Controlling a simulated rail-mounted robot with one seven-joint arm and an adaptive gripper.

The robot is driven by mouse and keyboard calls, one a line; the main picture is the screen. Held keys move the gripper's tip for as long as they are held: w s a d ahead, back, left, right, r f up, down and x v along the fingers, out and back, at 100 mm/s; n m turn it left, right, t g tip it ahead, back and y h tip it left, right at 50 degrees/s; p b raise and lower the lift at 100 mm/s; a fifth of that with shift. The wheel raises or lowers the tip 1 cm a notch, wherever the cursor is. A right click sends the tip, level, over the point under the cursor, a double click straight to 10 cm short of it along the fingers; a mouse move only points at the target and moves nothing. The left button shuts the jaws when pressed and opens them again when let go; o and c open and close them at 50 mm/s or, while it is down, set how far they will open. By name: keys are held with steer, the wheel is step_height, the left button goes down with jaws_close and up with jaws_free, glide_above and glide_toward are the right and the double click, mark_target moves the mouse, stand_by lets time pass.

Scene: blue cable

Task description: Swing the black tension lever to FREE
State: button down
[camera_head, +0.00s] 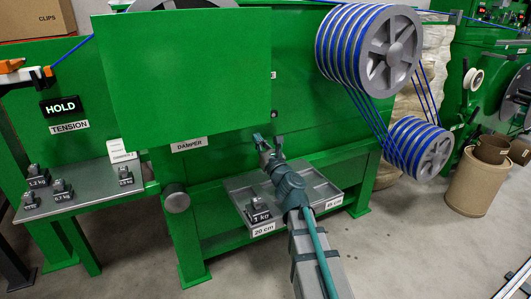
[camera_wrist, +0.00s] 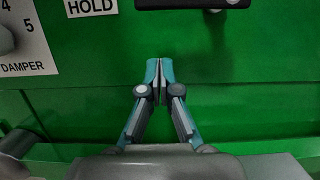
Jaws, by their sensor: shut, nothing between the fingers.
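My gripper (camera_wrist: 153,68) is shut and empty, its teal fingertips together in front of the green machine face. In the head view my gripper (camera_head: 259,141) reaches in from the lower right, near the DAMPER label (camera_head: 189,145). In the wrist view a black bar (camera_wrist: 175,4) is cut off by the top edge, above and apart from the fingertips. It may be the tension lever, but too little shows to be sure. A HOLD label (camera_wrist: 91,6) is left of it. I cannot make out the lever in the head view. A HOLD display (camera_head: 61,106) sits over the TENSION label (camera_head: 69,127).
A large green panel (camera_head: 185,75) covers part of the machine face. A grey tray (camera_head: 318,188) with a 1 kg weight (camera_head: 258,208) lies under my arm. Blue-cable pulleys (camera_head: 388,55) stand at right. In the wrist view a numbered DAMPER scale (camera_wrist: 23,40) is at left.

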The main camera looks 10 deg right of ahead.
steer(key=r+p, duration=0.1)
steer(key=r, duration=0.3)
steer(key=shift+w, duration=0.2)
